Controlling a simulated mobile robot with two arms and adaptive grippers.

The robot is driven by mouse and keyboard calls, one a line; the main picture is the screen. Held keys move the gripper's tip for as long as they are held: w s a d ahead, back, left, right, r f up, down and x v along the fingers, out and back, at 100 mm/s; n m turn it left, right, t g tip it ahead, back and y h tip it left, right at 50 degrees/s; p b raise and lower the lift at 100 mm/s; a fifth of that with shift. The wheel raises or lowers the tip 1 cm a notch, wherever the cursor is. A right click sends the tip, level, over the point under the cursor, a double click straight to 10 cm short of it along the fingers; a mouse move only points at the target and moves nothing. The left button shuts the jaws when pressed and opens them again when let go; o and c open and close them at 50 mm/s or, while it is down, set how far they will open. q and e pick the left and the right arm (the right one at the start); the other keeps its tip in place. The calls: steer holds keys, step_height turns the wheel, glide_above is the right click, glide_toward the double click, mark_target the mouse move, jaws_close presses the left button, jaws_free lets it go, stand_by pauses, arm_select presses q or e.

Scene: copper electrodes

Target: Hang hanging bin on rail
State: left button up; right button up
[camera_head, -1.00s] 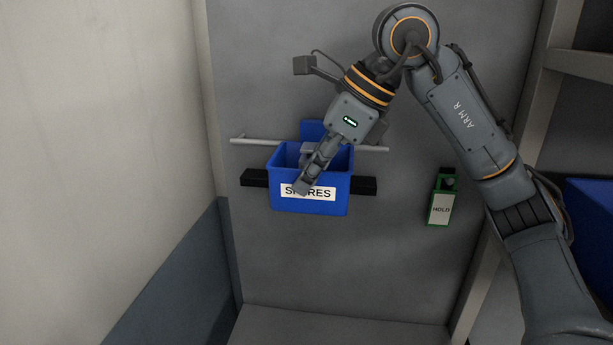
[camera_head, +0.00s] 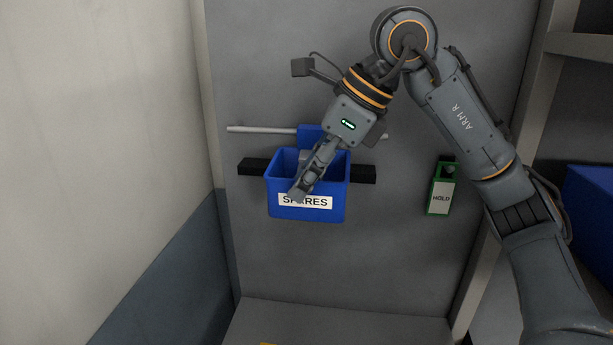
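The blue hanging bin (camera_head: 316,213), labelled SPARES, is upright and open at the top. My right gripper (camera_head: 301,183) is shut on its front wall, with one finger outside over the label and the other partly hidden inside. The thin pale rail (camera_head: 260,129) runs across the grey panel behind the bin. The bin's raised back plate (camera_head: 310,132) covers the middle of the rail, its top edge slightly above it. Whether the plate is hooked over the rail is hidden. My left gripper is out of view.
A black bar (camera_head: 254,166) runs below the rail, behind the bin. A green holder with a HOLD label (camera_head: 440,197) is on the panel to the right. A pale wall (camera_head: 110,120) closes the left side. The panel below the bin is clear.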

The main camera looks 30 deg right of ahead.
steer(key=shift+f, duration=0.1)
steer(key=v, duration=1.2)
steer(key=shift+s, duration=0.1)
